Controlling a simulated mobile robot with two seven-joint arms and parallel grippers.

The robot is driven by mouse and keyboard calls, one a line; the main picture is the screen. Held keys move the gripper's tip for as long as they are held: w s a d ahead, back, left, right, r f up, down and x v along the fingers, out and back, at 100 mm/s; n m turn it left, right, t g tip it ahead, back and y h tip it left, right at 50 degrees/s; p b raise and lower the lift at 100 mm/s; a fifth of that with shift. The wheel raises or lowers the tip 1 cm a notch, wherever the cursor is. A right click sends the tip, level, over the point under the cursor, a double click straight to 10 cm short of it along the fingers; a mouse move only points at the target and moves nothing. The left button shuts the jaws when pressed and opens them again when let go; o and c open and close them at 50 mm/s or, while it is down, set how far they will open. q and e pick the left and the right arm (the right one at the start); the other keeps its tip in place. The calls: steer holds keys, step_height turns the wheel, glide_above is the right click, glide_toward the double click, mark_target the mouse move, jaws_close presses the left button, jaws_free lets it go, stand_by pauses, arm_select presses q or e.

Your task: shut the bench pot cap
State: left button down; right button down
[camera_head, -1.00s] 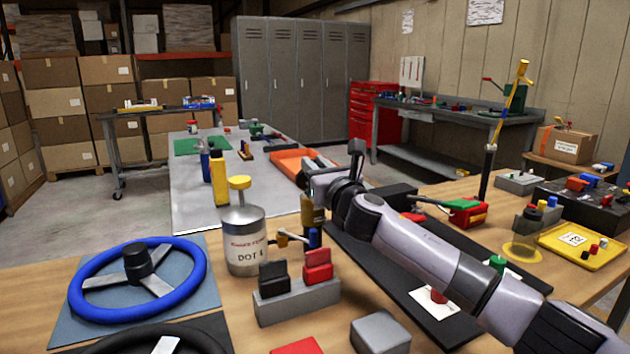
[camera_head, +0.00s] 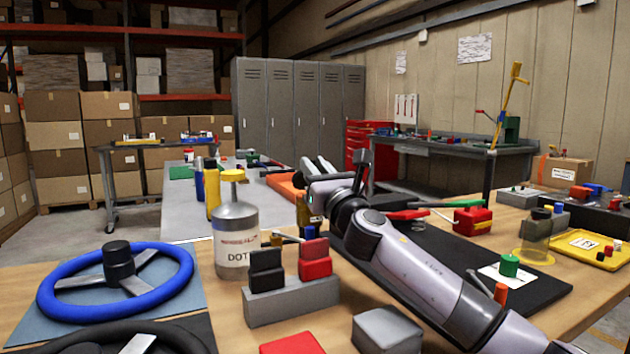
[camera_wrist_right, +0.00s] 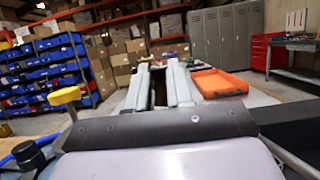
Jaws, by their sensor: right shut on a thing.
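A silver-grey pot marked DOT (camera_head: 236,243) with a yellow cap (camera_head: 232,175) stands upright on the near bench. The cap sits on top of the narrow neck; I cannot tell how tightly it is seated. It also shows at the left of the right wrist view (camera_wrist_right: 63,97). My right gripper (camera_head: 317,165) is beyond and to the right of the pot, apart from it, fingers pointing away. In the wrist view the fingers (camera_wrist_right: 159,75) have a dark brownish thing (camera_wrist_right: 160,92) between them, which I cannot identify. My left gripper is out of view.
A block with black and red pieces (camera_head: 290,303) stands just in front of the pot. A blue steering wheel (camera_head: 50,301) lies at left. A red box with a green handle (camera_head: 472,221) and a yellow tray (camera_head: 590,249) are at right. An orange tray (camera_wrist_right: 215,83) lies ahead.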

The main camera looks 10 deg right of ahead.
steer(key=c, duration=1)
jaws_free()
steer(key=p+v, duration=0.1)
steer(key=v, duration=0.6)
steer(key=shift+s, duration=0.1)
